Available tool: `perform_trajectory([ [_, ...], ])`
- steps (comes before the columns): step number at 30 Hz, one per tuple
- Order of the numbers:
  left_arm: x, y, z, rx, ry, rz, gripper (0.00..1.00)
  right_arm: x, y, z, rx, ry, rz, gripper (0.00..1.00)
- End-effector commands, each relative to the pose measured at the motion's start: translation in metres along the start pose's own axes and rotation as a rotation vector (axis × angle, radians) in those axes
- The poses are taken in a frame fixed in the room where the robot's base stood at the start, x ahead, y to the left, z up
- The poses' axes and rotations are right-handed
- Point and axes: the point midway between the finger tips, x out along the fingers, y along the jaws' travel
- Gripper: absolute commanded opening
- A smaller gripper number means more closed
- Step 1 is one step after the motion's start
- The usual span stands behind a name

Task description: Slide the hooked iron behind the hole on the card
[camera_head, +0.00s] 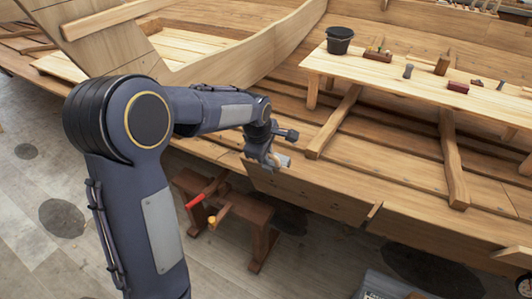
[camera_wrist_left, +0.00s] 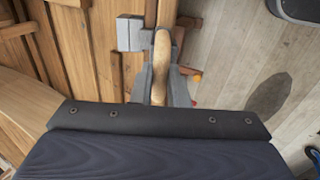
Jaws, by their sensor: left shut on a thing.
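My left gripper (camera_head: 268,158) is at the edge of the wooden hull (camera_head: 325,190), at the end of an arm reaching in from the left. In the left wrist view, its fingers (camera_wrist_left: 160,78) are shut around a tan wooden handle (camera_wrist_left: 161,52). A grey metal block (camera_wrist_left: 130,33) shows beside the handle, over the planks. I cannot tell whether it is the hooked end of the iron. The card and its hole cannot be made out in either view. My right gripper is not in view.
A plank bench (camera_head: 400,82) inside the hull carries a black bucket (camera_head: 339,40) and several small tools and blocks. A wooden stool (camera_head: 255,214) with a red-handled tool (camera_head: 195,201) stands below the hull's edge. Grey floor (camera_head: 40,175) is open at left.

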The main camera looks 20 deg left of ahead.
Motion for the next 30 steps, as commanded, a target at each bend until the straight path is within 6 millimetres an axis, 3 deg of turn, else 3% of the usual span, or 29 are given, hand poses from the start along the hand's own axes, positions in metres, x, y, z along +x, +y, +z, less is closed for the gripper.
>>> perform_trajectory([
  [6, -0.002, 0.000, 0.000, 0.000, 0.000, 0.001, 0.00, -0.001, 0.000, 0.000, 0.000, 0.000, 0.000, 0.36],
  [7, -0.002, 0.000, 0.000, 0.000, 0.000, 0.001, 0.17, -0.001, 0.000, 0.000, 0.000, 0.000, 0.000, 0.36],
  [12, -0.002, 0.001, -0.001, 0.000, 0.000, 0.002, 0.39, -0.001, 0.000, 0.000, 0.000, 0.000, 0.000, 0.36],
  [22, -0.003, 0.000, -0.001, 0.000, 0.001, -0.004, 0.40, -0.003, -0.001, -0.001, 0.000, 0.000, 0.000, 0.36],
  [30, -0.032, 0.011, -0.001, 0.000, 0.001, 0.001, 0.40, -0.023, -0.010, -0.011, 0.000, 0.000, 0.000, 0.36],
])
